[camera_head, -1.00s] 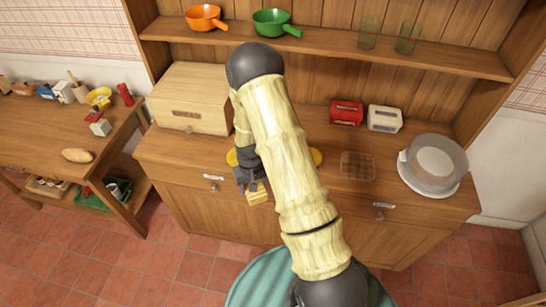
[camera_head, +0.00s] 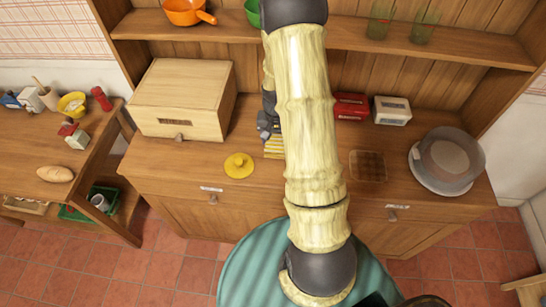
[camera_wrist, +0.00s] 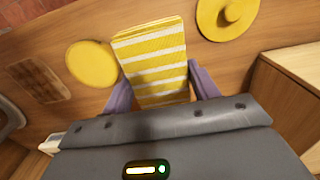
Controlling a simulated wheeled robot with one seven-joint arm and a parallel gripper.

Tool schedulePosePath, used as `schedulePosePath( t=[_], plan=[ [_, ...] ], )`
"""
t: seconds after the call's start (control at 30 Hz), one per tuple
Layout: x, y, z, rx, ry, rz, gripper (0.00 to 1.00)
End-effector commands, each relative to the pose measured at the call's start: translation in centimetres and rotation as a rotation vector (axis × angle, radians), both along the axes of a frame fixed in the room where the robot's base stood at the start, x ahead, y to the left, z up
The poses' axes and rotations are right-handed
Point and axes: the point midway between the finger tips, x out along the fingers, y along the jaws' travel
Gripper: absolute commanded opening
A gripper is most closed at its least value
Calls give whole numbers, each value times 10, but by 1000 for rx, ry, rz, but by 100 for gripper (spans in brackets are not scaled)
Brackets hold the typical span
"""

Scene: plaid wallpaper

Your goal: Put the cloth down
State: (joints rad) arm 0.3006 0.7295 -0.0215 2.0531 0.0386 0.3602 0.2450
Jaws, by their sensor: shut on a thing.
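The cloth is yellow with white stripes and looks folded. In the wrist view the cloth (camera_wrist: 155,60) lies between the two purple-grey fingers of my gripper (camera_wrist: 160,90), which is shut on it. In the head view a small part of the cloth (camera_head: 273,148) shows left of my arm, beside my gripper (camera_head: 268,127), over the wooden counter (camera_head: 180,160). My arm hides the rest. I cannot tell whether the cloth touches the counter.
A yellow knobbed lid (camera_head: 239,165) lies left of the cloth; another yellow disc (camera_wrist: 92,64) is on its other side. A wooden box (camera_head: 183,98) stands at left. A red toaster-like item (camera_head: 351,106), a white one (camera_head: 392,110) and a covered cake stand (camera_head: 446,160) stand at right.

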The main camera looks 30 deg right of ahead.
Motion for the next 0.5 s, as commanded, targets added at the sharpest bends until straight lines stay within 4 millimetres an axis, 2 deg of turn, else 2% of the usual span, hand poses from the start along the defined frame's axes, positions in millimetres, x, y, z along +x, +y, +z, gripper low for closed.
schedulePosePath(
  t=[0.27, 0.5],
  plan=[
    [1, 5, -3, 1, 1, 11, 41],
    [0, 2, -34, 1, 4, 5, 41]
  ],
)
